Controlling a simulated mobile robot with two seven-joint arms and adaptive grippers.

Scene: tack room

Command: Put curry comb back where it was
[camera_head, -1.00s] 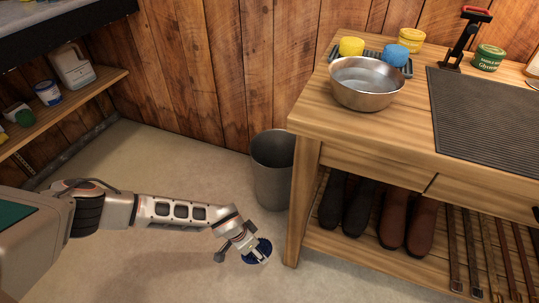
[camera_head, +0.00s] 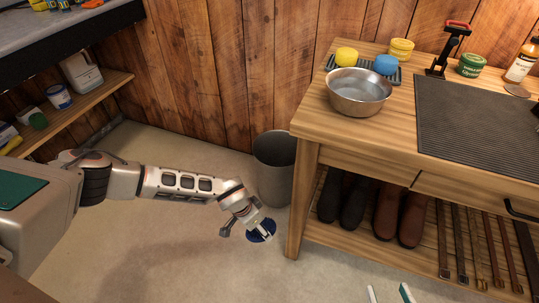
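The curry comb appears to be the round dark blue thing (camera_head: 262,236) in the head view, above the floor in front of the grey bin.
A wooden bench (camera_head: 310,118) carries a metal bowl (camera_head: 358,106), sponges on a rack, tins and a black ribbed mat (camera_head: 480,125). Boots stand on its lower shelf. A grey bin (camera_head: 272,180) stands beside its leg. A shelf (camera_head: 85,112) holds containers. Open floor lies left.

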